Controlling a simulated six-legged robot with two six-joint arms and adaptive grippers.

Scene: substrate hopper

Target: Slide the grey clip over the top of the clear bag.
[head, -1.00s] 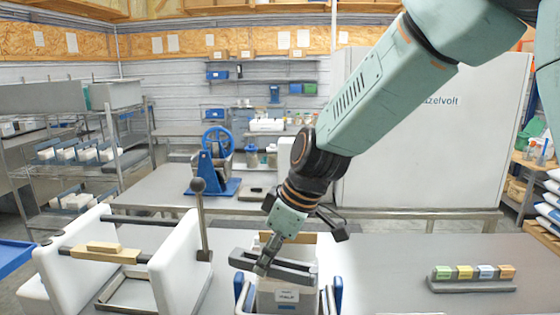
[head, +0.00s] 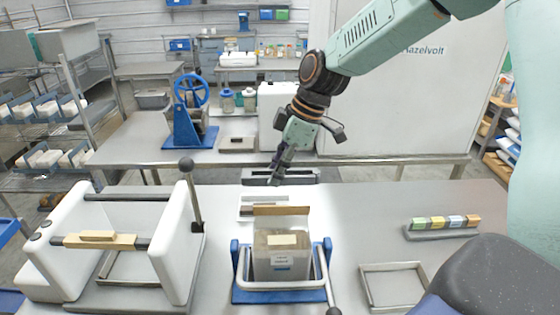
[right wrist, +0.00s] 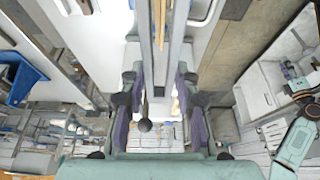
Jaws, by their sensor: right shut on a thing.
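My right gripper (head: 277,170) is shut on the grey clip (head: 298,176), a long grey bar held level and crosswise. It is near the bench's back edge in the picture, above the clear bag in the image. In the right wrist view the clip (right wrist: 176,45) shows as parallel grey bars running up from between the purple-padded fingers (right wrist: 160,108). The clear bag (head: 288,272) stands upright in a blue holder (head: 238,292), with a tan top and a label. The clip appears clear of the bag; its exact height is unclear. A teal arm part shows at the wrist view's right edge; its fingers are unclear.
A white-sided frame (head: 172,245) with a ball-topped lever (head: 186,166) stands left of the bag. A rack of coloured blocks (head: 441,228) and an empty metal frame (head: 392,285) are at the right. A blue press (head: 188,125) stands on the back bench.

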